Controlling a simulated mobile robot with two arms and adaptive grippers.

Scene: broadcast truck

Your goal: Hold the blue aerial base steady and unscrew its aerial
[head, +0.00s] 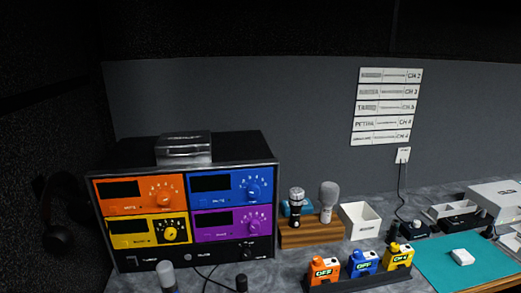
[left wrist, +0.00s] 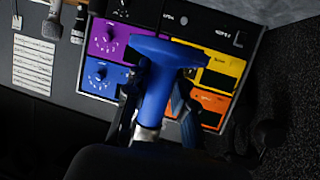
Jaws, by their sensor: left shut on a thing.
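The blue aerial base (left wrist: 152,85) fills the middle of the left wrist view, its wide flange toward the top of the picture. A silver metal collar (left wrist: 146,133) shows at the other end of its stem. My left gripper (left wrist: 158,112) is shut on the stem, one dark finger on each side. Beyond the collar the view is dark and I cannot make out the aerial. My right gripper is in neither view.
A rack (head: 185,205) with orange, blue, yellow and purple panels stands behind. A wooden holder (head: 311,232) with two microphones, a white bin (head: 359,221) and a tray of coloured packs (head: 362,284) stand right of it. A teal mat (head: 437,262) lies at far right.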

